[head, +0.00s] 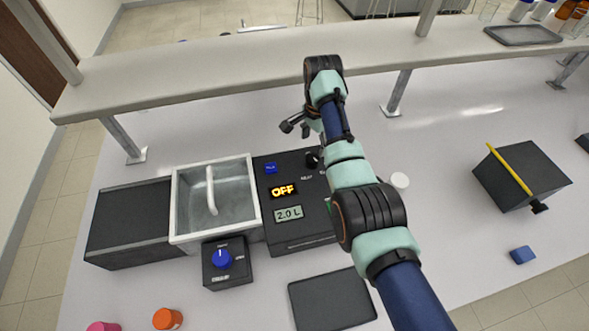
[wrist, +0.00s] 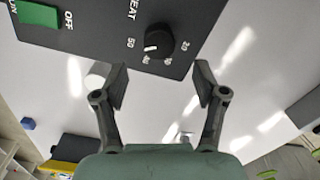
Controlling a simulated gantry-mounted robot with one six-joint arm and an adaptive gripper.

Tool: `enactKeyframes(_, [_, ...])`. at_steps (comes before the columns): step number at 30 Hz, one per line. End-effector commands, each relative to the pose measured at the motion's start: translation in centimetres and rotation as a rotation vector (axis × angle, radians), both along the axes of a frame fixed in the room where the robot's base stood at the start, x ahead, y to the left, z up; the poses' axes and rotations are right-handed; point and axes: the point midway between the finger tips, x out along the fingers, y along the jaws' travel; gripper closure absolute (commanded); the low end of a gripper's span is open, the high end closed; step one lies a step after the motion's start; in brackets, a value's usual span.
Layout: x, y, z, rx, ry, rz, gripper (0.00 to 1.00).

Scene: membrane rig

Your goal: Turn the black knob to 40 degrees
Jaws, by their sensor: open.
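The black knob (wrist: 159,41) sits on the dark control panel beside the word HEAT, with the numbers 20 to 50 around it. Its white mark seems to point between 50 and 40; the exact angle is hard to read. In the head view the knob (head: 313,158) is partly covered by my arm. My gripper (wrist: 161,82) is open and empty, its two fingers apart on either side of the knob's line. The fingertips appear short of the knob and not touching it. My gripper also shows in the head view (head: 296,128), at the panel's back edge.
The control panel (head: 282,235) has an orange OFF display (head: 284,190) and a 2.0 L display (head: 288,214). A water bath (head: 215,199) and a blue-knobbed box (head: 228,272) stand left. A shelf (head: 230,78) runs behind. A dark box (head: 520,176) stands right.

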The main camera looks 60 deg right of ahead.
Motion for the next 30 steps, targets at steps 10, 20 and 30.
enactKeyframes(10, [-0.1,0.0,-3.3,0.006,0.005,-0.005,0.29])
enactKeyframes(20, [0.0,0.0,-7.7,0.004,0.004,-0.003,0.29])
enactKeyframes(30, [0.0,0.0,-7.8,0.002,0.002,-0.003,0.44])
